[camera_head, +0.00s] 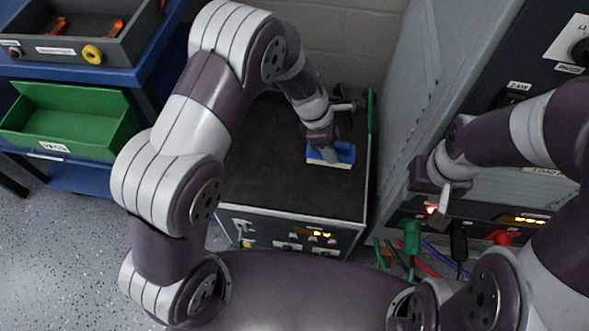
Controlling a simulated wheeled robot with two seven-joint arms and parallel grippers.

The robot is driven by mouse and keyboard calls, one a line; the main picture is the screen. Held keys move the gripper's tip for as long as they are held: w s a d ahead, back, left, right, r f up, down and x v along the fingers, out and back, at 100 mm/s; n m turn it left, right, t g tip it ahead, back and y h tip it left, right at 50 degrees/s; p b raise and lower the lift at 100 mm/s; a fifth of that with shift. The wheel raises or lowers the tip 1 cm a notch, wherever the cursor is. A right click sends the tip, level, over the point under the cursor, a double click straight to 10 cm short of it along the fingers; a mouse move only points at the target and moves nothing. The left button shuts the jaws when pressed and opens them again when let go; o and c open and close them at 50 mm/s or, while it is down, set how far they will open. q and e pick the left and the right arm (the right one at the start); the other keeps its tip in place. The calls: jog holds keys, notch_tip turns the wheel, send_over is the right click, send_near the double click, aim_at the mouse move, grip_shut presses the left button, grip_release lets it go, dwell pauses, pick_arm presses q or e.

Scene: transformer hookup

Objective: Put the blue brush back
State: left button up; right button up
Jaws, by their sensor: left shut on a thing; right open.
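The blue brush (340,155) has a blue body with a pale lower edge. It is at the right part of the dark top of the low cabinet (270,180). My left gripper (325,144) is shut on the brush from above, and its fingers and wrist hide part of it. I cannot tell whether the brush touches the cabinet top or is held just above it. My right gripper (436,208) is open and empty, in front of the tall grey cabinet's panel, above the green plug.
Green (412,236), black and red (502,238) plugs with cables are at lower right. Most of the cabinet top is clear.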

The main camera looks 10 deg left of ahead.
pick_arm(q)
jog(key=shift+d+f+b, duration=0.2)
jog(key=shift+f+b, duration=0.3)
jog(key=shift+b, duration=0.15)
jog(key=a+f+b, duration=0.2)
jog(key=a+f, duration=0.1)
jog(key=w+a+f+b, duration=0.1)
jog(key=a+f+b, duration=0.1)
jog(key=a+f, duration=0.1)
jog(key=a+f+b, duration=0.2)
jog(key=a+f, duration=0.2)
jog(key=shift+w+a, duration=0.15)
jog(key=shift+r, duration=0.25)
jog(key=shift+c, duration=0.5)
jog(key=o, duration=0.9)
jog(key=shift+f, duration=0.15)
jog(key=shift+o, duration=1)
pick_arm(e)
notch_tip(320, 180, down, 8)
jog(key=shift+w, duration=0.25)
